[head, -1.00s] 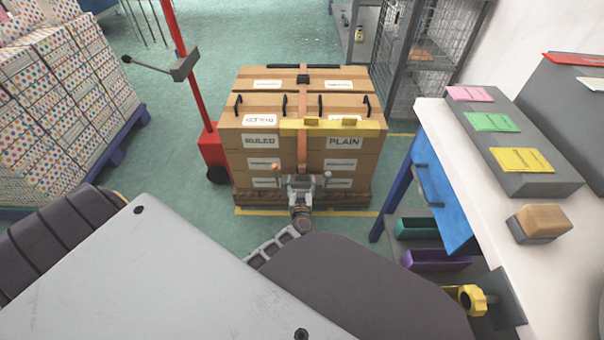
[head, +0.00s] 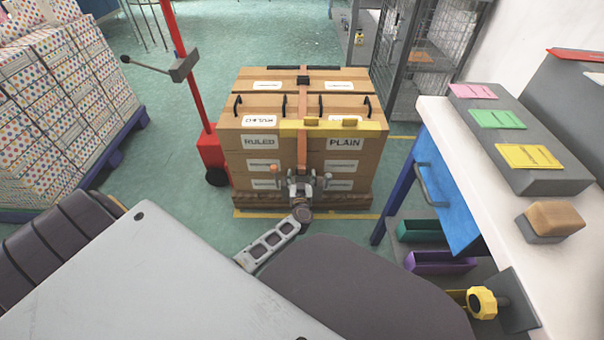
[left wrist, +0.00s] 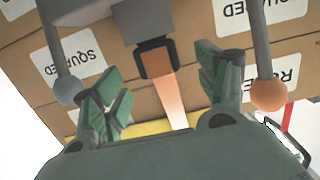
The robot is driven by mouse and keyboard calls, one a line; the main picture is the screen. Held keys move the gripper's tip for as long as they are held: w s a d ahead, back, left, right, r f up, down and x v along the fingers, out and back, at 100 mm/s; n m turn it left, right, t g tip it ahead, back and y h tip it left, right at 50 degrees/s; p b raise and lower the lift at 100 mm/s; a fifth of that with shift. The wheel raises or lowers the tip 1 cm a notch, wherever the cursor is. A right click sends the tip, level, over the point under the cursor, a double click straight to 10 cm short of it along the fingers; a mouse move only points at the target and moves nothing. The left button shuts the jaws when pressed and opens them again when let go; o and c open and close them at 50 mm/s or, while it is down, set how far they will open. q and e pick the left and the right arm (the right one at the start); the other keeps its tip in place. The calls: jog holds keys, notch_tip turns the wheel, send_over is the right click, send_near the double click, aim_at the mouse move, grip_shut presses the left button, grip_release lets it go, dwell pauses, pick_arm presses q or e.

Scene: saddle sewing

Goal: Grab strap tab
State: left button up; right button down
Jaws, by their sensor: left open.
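An orange strap (head: 303,152) runs over the top and down the front of the stacked boxes. In the left wrist view the strap (left wrist: 171,100) ends at a black clasp-like piece (left wrist: 156,58) under a grey block (left wrist: 145,20); I cannot tell whether this is the tab. My left gripper (head: 302,180) is in front of the strap, low on the stack. In the left wrist view its green fingers (left wrist: 163,68) are open, one on each side of the strap and black piece. Contact is not visible. My right gripper is not in view.
The boxes (head: 258,142) stand on a pallet (head: 350,199). A red post (head: 183,90) stands at left. A white table (head: 455,140) with a blue drawer is at right. Open floor lies left of the pallet.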

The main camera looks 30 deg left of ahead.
aim_at(302, 170)
pick_arm(q)
jog(key=shift+w, duration=0.15)
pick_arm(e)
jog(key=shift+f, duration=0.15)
pick_arm(q)
jog(key=shift+b+x, duration=1.2)
jog(key=shift+x, duration=0.15)
jog(key=shift+b+x, duration=0.65)
jog(key=shift+x, duration=0.45)
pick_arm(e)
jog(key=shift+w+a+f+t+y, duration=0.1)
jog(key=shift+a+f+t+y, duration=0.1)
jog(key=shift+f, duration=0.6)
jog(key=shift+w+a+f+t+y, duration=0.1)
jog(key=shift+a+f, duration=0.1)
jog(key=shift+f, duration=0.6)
pick_arm(q)
jog(key=shift+r, duration=0.1)
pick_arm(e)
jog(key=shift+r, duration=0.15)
pick_arm(q)
jog(key=shift+c, duration=1.1)
jog(key=c, duration=0.9)
jog(key=shift+r, duration=0.15)
